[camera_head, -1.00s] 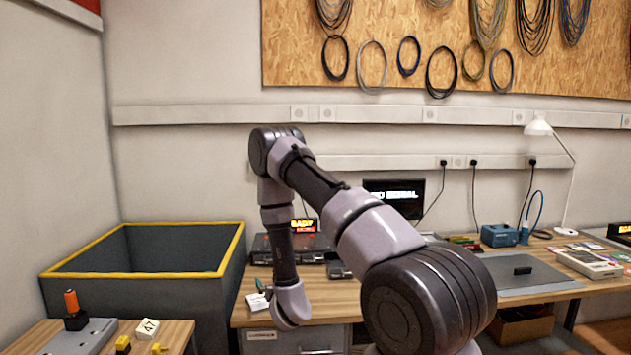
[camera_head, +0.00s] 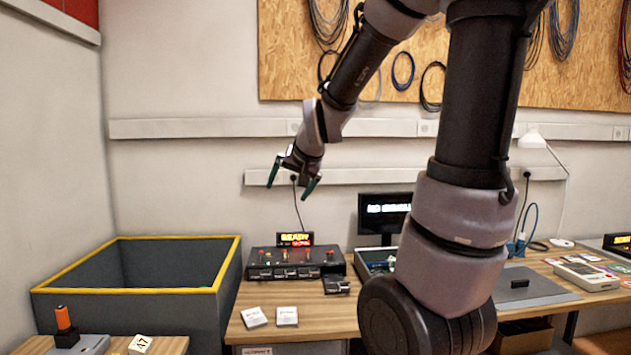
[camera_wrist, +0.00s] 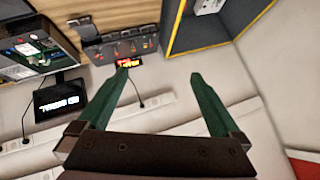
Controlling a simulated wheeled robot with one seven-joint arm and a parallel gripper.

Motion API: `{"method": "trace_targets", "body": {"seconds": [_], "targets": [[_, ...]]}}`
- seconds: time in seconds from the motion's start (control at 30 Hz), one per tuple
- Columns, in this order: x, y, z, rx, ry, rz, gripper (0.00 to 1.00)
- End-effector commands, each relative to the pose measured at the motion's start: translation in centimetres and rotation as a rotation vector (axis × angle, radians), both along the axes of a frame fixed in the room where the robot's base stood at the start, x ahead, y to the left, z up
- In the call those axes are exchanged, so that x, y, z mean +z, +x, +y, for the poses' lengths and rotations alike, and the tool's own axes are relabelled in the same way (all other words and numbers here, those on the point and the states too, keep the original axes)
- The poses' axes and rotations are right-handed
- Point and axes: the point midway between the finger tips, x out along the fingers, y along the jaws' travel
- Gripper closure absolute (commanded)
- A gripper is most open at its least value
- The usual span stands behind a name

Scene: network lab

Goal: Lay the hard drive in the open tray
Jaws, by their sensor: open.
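My gripper (camera_head: 290,190) is raised in front of the wall, above the desk and clear of everything. Its two green fingers are apart and empty, as the wrist view also shows (camera_wrist: 158,76). Below it on the desk stands a dark bay unit (camera_head: 295,262) with a READY sign; it also shows in the wrist view (camera_wrist: 122,45). A small dark piece (camera_head: 337,285) sits at its front right corner; I cannot tell if it is the open tray or a drive. A small black block (camera_head: 519,283) lies on the grey mat, its identity unclear.
An open case (camera_head: 375,262) with circuit boards stands beside the unit, a monitor (camera_head: 384,213) behind it. Two white cards (camera_head: 287,316) lie in front. A large yellow-rimmed grey bin (camera_head: 234,262) stands left. My arm hides part of the desk.

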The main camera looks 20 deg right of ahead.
Motion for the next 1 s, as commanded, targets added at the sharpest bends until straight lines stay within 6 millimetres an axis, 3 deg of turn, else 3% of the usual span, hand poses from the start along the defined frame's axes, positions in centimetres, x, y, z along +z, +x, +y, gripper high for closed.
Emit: {"method": "trace_targets", "body": {"seconds": [0.03, 0.2, 0.3, 0.4, 0.57, 1.0], "targets": [[1.5, -2.4, 0.0, 0.013, 0.007, 0.012, 0.0], [3.7, -10.5, 0.4, 0.063, 0.02, 0.098, 0.0], [4.3, -14.3, 0.6, 0.085, 0.026, 0.139, 0.0], [4.4, -16.9, 0.8, 0.098, 0.03, 0.169, 0.0], [4.4, -18.7, 0.9, 0.106, 0.033, 0.192, 0.0], [4.4, -18.7, 0.9, 0.107, 0.035, 0.193, 0.0]]}}
